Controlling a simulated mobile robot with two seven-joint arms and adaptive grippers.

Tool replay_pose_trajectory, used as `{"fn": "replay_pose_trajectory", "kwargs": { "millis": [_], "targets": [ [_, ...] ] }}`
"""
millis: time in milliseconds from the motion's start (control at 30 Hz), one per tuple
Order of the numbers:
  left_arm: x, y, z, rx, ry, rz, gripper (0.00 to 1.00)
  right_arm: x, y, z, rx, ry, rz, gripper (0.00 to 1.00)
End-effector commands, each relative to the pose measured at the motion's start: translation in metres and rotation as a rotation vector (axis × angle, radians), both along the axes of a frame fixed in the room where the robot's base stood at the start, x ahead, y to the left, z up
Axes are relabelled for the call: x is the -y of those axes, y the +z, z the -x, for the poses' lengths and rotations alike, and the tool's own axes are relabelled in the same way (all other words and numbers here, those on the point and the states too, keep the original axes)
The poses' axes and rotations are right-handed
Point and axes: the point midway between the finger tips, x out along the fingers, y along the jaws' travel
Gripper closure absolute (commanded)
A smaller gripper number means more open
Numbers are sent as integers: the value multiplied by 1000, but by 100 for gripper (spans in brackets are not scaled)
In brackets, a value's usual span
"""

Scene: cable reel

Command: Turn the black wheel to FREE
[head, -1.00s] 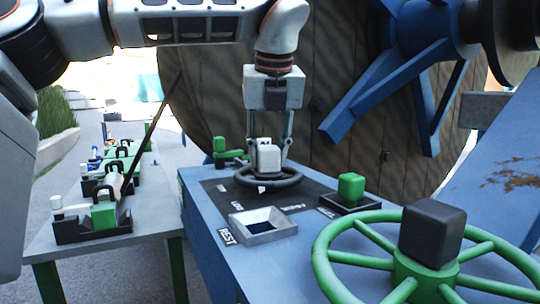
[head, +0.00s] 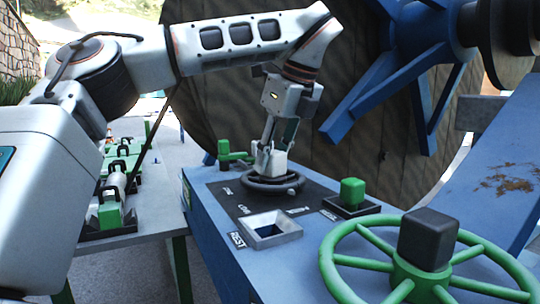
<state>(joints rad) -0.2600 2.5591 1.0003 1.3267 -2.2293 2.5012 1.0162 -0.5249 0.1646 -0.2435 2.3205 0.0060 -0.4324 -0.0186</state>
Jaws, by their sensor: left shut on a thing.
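The black wheel (head: 262,187) lies flat on a dark plate on top of the blue box. A pale cube-shaped knob (head: 273,165) stands at its middle, and a small white mark shows at its front right rim. My left gripper (head: 270,155) comes down from above, tilted, and is shut on the knob. Its fingers partly cover the knob. White words are printed on the dark plate (head: 228,205) around the wheel; they are too small to read surely, so I cannot tell which is FREE. My right gripper is not in view.
A square grey-rimmed socket (head: 288,236), marked REST, is in front of the wheel. A green knob (head: 353,192) stands at right, a green valve (head: 230,152) behind. A large green handwheel (head: 345,262) fills the front right. The big reel (head: 350,150) rises behind.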

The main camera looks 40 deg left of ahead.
Motion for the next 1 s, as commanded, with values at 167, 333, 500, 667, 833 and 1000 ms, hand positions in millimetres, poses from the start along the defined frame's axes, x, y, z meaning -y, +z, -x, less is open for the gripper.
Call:
{"fn": "replay_pose_trajectory", "kwargs": {
  "millis": [167, 333, 500, 667, 833, 1000],
  "targets": [
    [0, 2, 0, 5, 15, 0, 100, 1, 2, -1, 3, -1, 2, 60],
    [0, 2, 0, 5, 16, -1, 100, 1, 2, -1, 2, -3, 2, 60],
    [0, 2, 0, 5, 16, -1, 57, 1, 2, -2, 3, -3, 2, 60],
    [0, 1, 0, 3, 14, -1, 53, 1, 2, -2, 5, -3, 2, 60],
    [0, 0, 0, 2, 13, -1, 53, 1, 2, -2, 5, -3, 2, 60],
    [0, 0, 0, 1, 13, -1, 53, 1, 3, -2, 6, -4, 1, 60]
  ]
}}
